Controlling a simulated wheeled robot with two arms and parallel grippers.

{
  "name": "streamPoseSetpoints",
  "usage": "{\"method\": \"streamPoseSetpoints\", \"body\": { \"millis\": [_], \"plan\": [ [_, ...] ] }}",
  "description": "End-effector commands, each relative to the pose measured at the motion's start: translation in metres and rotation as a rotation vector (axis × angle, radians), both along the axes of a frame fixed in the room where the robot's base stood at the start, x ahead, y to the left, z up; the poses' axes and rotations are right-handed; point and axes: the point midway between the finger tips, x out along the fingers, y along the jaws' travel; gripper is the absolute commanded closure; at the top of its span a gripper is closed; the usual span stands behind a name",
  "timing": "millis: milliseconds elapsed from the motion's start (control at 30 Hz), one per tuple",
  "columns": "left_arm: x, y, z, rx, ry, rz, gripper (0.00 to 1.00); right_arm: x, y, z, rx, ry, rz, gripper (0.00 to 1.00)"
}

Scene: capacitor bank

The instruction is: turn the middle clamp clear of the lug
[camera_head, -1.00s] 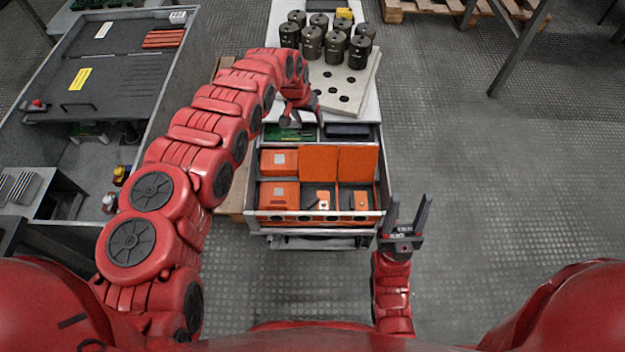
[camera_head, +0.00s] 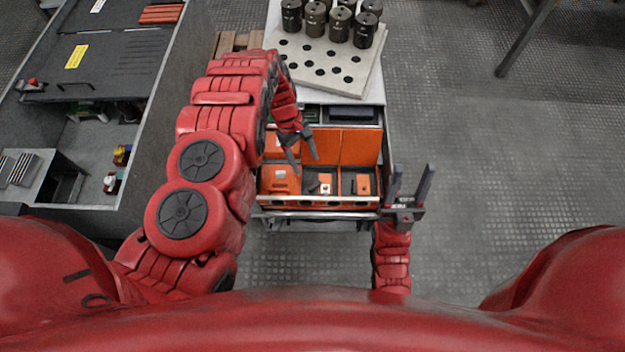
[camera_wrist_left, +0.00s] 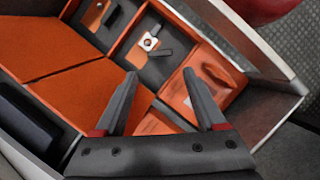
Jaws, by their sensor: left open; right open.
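An open case (camera_head: 318,214) with orange compartments is in front of me. Its middle bay holds an orange piece with a pale square lug (camera_wrist_left: 149,43) that has a hole. A dark bar, seemingly the middle clamp (camera_wrist_left: 163,51), lies right beside the lug; whether it overlaps the lug I cannot tell. In the head view the middle bay's orange piece (camera_head: 325,183) shows small. My left gripper (camera_head: 305,165) is open and empty above the case, near the left and middle bays; its fingers (camera_wrist_left: 160,74) point toward the middle bay. My right gripper (camera_head: 415,170) is open and empty, right of the case.
An orange block (camera_head: 280,181) with a handle fills the left bay. The right bay (camera_head: 362,184) holds another orange piece and dark bar. Orange panels (camera_head: 359,147) stand behind the bays. Dark cylinders (camera_head: 340,22) stand on a holed board beyond. Floor to the right is clear.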

Motion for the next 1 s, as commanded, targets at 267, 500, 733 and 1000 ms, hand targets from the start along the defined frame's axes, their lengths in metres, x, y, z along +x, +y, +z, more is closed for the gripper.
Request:
{"method": "streamPoseSetpoints", "body": {
  "millis": [267, 500, 733, 1000],
  "plan": [
    [-0.018, -0.016, -0.059, 0.0, 0.0, -0.001, 0.28, 0.0, 0.0, -0.015, 0.0, 0.0, 0.0, 0.5],
    [-0.023, -0.023, -0.082, -0.001, -0.003, -0.001, 0.28, 0.0, 0.0, -0.019, 0.0, 0.0, 0.0, 0.5],
    [-0.024, -0.024, -0.084, -0.001, -0.003, -0.001, 0.28, 0.0, 0.0, -0.019, 0.0, 0.0, 0.0, 0.5],
    [-0.024, -0.024, -0.084, 0.0, -0.003, -0.001, 0.58, 0.0, 0.0, -0.019, 0.0, 0.0, 0.0, 0.5]
  ]
}}
